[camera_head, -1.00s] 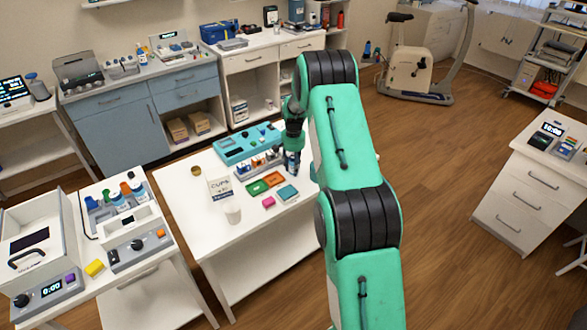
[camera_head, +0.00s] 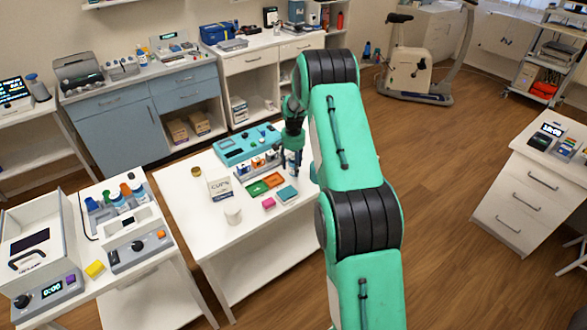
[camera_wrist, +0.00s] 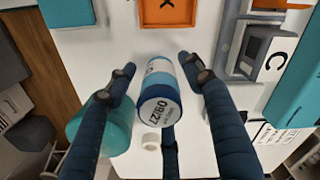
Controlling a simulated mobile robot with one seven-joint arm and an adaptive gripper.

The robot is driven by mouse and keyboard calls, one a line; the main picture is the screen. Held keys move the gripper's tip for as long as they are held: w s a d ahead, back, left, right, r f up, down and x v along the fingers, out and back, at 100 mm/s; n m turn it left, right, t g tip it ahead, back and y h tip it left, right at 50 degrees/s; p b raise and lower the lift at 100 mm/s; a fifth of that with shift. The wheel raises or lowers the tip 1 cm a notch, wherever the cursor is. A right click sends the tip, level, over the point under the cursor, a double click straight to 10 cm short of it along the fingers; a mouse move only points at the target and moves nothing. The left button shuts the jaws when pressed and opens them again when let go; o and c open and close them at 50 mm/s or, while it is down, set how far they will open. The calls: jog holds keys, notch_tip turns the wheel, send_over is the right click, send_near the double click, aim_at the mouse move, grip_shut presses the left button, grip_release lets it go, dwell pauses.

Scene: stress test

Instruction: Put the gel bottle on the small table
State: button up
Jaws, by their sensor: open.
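A small bottle or jar (camera_wrist: 160,92) with blue and white bands and printed text shows between my fingers in the wrist view; I cannot read whether it is the gel bottle. My gripper (camera_wrist: 163,85) is open, with fingers on both sides of it and visible gaps. In the head view my gripper (camera_head: 292,162) is low over the right back part of the white middle table (camera_head: 205,235). The bottle is hard to make out there. I cannot tell which table is the small one.
A teal tray (camera_head: 232,153), a cups box (camera_head: 220,188), a white cup (camera_head: 233,215) and coloured pads stand close by on the middle table. A teal round object (camera_wrist: 105,130) lies partly behind a finger. The left table (camera_head: 150,265) holds devices and bottles.

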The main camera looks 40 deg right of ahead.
notch_tip(320, 180, up, 11)
jog(key=shift+f+p, duration=0.1)
jog(key=shift+p, duration=0.95)
